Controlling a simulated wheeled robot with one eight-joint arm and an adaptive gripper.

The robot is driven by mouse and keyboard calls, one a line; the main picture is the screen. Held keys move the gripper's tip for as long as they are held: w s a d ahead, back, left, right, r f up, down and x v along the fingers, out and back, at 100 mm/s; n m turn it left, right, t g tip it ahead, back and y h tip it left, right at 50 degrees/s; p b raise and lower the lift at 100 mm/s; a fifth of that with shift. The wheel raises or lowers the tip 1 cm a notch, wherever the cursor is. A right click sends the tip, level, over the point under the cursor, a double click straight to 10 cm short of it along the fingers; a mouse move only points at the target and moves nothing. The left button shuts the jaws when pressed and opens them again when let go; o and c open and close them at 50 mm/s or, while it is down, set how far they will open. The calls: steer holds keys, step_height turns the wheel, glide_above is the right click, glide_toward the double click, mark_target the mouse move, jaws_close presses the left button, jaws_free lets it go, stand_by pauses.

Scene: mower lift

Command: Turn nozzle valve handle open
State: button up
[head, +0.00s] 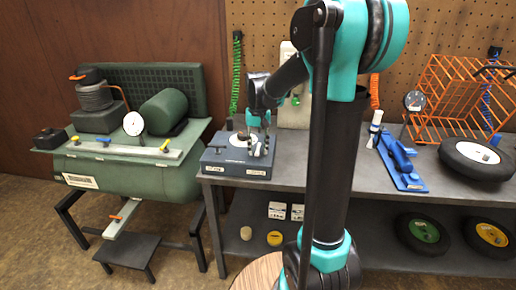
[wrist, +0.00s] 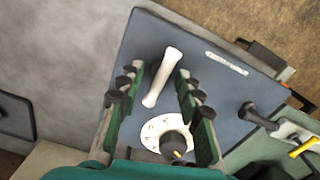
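A white lever handle (wrist: 162,76) stands out from a blue-grey box (wrist: 215,85) in the wrist view. I cannot tell for sure that it is the nozzle valve handle. My gripper (wrist: 159,88) is open, with one finger on each side of the handle and visible gaps between. A round white dial with a dark knob (wrist: 166,134) sits on the box near the finger bases. In the head view my gripper (head: 260,132) is over the box (head: 226,160) at the bench's left end, and it hides the white handle.
A green compressor (head: 128,172) stands left of the bench, with a yellow lever (head: 165,145) by its gauge (head: 134,123). The bench (head: 290,178) also carries a blue tool (head: 400,160), a wheel (head: 478,158) and an orange rack (head: 455,95) to the right.

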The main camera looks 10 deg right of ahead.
mark_target(258, 148)
step_height(258, 148, up, 12)
stand_by(0.5)
